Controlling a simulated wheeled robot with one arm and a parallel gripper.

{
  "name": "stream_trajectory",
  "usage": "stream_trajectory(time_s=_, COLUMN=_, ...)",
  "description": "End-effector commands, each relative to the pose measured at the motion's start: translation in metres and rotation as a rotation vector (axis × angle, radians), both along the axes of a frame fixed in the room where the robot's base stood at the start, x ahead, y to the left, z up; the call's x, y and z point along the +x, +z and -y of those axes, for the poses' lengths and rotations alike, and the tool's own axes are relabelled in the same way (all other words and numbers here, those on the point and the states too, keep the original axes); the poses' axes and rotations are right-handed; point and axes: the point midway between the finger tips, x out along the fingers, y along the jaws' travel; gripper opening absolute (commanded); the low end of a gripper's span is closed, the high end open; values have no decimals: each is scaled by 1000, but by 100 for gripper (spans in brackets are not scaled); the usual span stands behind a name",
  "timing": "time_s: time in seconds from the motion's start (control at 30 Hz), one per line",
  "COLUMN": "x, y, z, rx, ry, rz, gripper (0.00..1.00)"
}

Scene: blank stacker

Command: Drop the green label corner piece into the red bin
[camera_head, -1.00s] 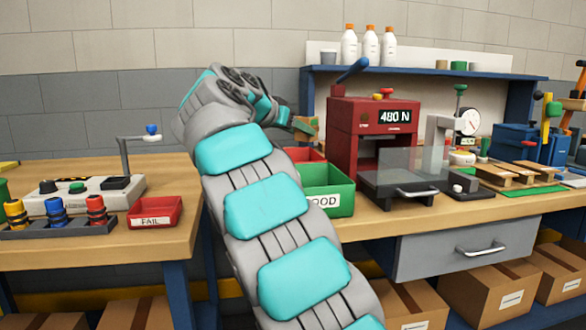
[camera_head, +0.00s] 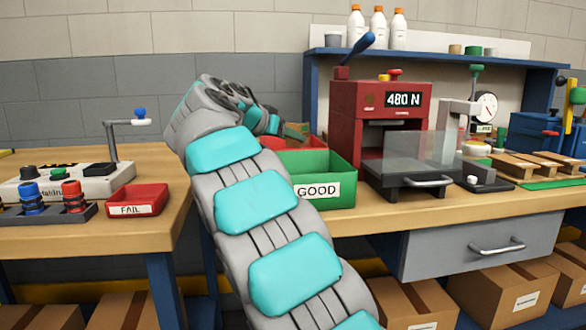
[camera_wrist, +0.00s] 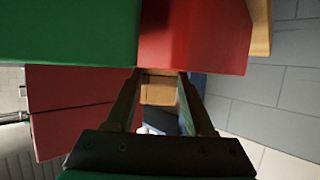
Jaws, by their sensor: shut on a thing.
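My gripper (camera_wrist: 160,76) is shut on a small tan-brown piece, the corner piece (camera_wrist: 158,92), which sits between the fingertips in the wrist view. In the head view, the piece (camera_head: 296,130) shows a brown and green patch beyond my wrist; its label cannot be read. A red bin (camera_head: 310,142) stands behind the green GOOD bin (camera_head: 335,167), partly hidden by it and my arm. In the wrist view, the red bin (camera_wrist: 195,38) lies just past the fingertips, beside the green bin (camera_wrist: 65,30). I cannot tell whether the piece is over its opening.
A smaller red FAIL bin (camera_head: 137,199) stands on the left table. The red press (camera_head: 395,115) with its 480 N display stands right of the bins. A gap separates the two tables below my arm. Boards lie at the right (camera_head: 520,168).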

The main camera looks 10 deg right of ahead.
Motion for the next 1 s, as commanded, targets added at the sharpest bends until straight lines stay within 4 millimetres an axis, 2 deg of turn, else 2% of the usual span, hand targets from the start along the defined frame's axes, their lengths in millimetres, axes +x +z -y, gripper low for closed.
stream_trajectory(time_s=0.1, x=0, y=-7, z=0, rx=0, ry=-1, rz=-1, gripper=2)
stream_trajectory(time_s=0.37, x=0, y=-7, z=0, rx=1, ry=0, rz=1, gripper=2)
stream_trajectory(time_s=0.4, x=0, y=-7, z=0, rx=0, ry=-1, rz=0, gripper=58)
stream_trajectory(time_s=0.67, x=0, y=-7, z=0, rx=0, ry=-1, rz=0, gripper=87)
stream_trajectory(time_s=1.0, x=-2, y=-6, z=-1, rx=0, ry=0, rz=1, gripper=88)
